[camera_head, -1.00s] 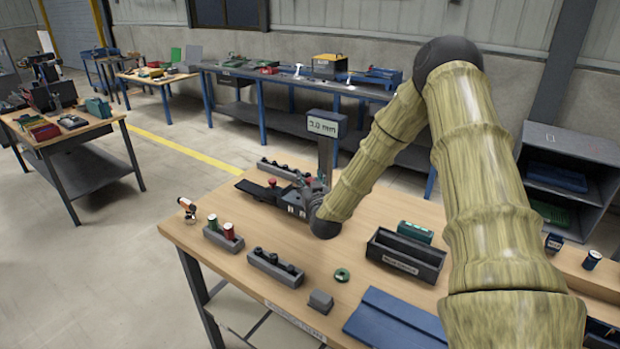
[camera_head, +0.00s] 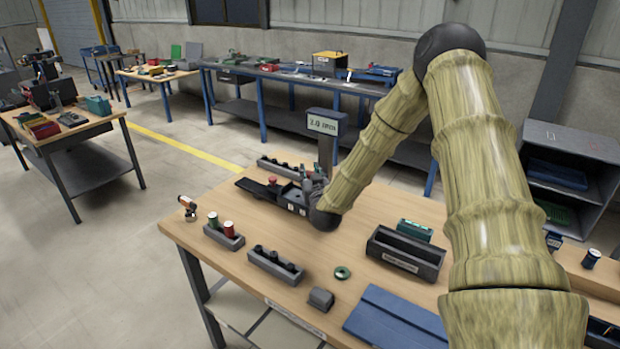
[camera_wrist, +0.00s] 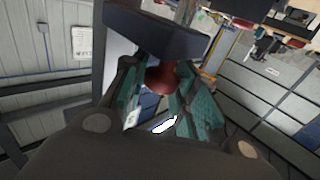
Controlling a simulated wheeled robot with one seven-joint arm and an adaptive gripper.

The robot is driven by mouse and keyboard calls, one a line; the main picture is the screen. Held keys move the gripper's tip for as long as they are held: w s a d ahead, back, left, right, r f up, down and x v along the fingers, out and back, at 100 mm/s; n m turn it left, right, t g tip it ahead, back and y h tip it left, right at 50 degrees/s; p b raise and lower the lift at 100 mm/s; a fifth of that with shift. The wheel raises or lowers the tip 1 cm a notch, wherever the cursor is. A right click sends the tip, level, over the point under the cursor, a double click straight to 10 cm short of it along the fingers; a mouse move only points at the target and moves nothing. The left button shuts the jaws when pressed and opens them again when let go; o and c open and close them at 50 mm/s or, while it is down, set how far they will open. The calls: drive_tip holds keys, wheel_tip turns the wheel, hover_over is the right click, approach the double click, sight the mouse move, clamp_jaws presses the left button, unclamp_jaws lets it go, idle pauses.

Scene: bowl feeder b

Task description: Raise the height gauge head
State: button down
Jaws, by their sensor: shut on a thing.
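The height gauge (camera_head: 326,150) stands upright near the back of the wooden bench, with a display box (camera_head: 325,123) on top of its grey column. The display seems to read 2.0 or 3.0 mm; the first digit is unclear. My gripper (camera_head: 309,184) is at the foot of the column, beside the dark fixture (camera_head: 262,190). In the wrist view my gripper (camera_wrist: 165,95) has its teal-padded fingers shut on a dark red knob (camera_wrist: 160,78). A dark block (camera_wrist: 155,32) sits just beyond the knob. The head view hides the held knob behind my gripper and wrist.
A second red knob (camera_head: 273,180) stands on the fixture. A grey rack (camera_head: 275,268), a holder with small cylinders (camera_head: 224,237), a dark bin (camera_head: 405,256), a green ring (camera_head: 342,272) and a blue panel (camera_head: 398,322) lie nearer the front. Bare wood lies between them.

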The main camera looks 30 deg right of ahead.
drive_tip(key=shift+w+d+r, duration=0.1)
drive_tip(key=shift+r, duration=2.15)
drive_tip(key=c, duration=1.1)
unclamp_jaws()
drive_tip(key=shift+c, duration=0.2)
drive_tip(key=shift+s+f, duration=0.15)
drive_tip(key=shift+s, duration=0.05)
drive_tip(key=shift+s+a, duration=0.2)
drive_tip(key=shift+s, duration=0.15)
drive_tip(key=v, duration=1.1)
